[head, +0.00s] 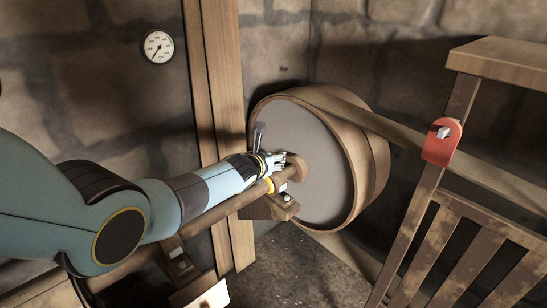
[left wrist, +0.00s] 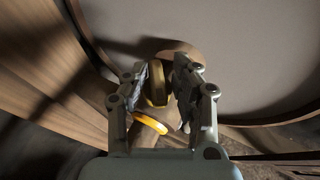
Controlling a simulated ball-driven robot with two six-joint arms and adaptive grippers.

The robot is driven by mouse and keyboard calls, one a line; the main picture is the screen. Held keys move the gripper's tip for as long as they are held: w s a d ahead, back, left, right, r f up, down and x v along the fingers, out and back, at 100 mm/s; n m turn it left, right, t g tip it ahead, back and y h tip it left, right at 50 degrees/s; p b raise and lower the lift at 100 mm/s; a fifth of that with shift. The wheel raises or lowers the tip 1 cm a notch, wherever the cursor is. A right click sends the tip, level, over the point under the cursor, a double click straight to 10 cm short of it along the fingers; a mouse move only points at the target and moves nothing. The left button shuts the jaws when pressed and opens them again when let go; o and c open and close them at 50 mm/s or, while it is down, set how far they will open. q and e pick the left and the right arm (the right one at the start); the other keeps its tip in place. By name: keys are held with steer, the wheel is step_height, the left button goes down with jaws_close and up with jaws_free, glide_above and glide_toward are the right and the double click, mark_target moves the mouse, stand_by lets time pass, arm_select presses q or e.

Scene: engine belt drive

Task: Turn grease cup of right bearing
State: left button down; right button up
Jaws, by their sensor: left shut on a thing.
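My left gripper (head: 280,160) reaches in from the left, close to the front of the large pulley (head: 318,185), above the right bearing (head: 284,202). In the left wrist view the gripper (left wrist: 165,88) has its two fingers on either side of a dark yellow grease cup (left wrist: 157,92) and is shut on it. In the head view the fingers hide the cup. My right gripper is in neither view.
A shaft (head: 225,207) runs from lower left to the pulley. A wide belt (head: 480,172) leaves the pulley to the right. A wooden frame (head: 470,85) with a red switch plate (head: 441,143) stands at right. A gauge (head: 158,46) hangs on the wall beside wooden posts (head: 222,80).

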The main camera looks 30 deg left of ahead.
arm_select(q)
steer(key=shift+w+a+r, duration=0.1)
steer(key=shift+a+r, duration=0.15)
steer(key=shift+a, duration=0.15)
steer(key=c, duration=1.4)
jaws_free()
steer(key=shift+c, duration=0.2)
steer(key=shift+o, duration=0.8)
steer(key=shift+a+f, duration=0.1)
steer(key=shift+f, duration=0.15)
steer(key=shift+s+d+r+p, duration=0.25)
steer(key=shift+s+r+p, duration=0.1)
steer(key=shift+s+p, duration=0.15)
steer(key=d+p+v, duration=0.2)
steer(key=p+v, duration=0.4)
steer(key=v, duration=0.5)
steer(key=shift+p, duration=0.3)
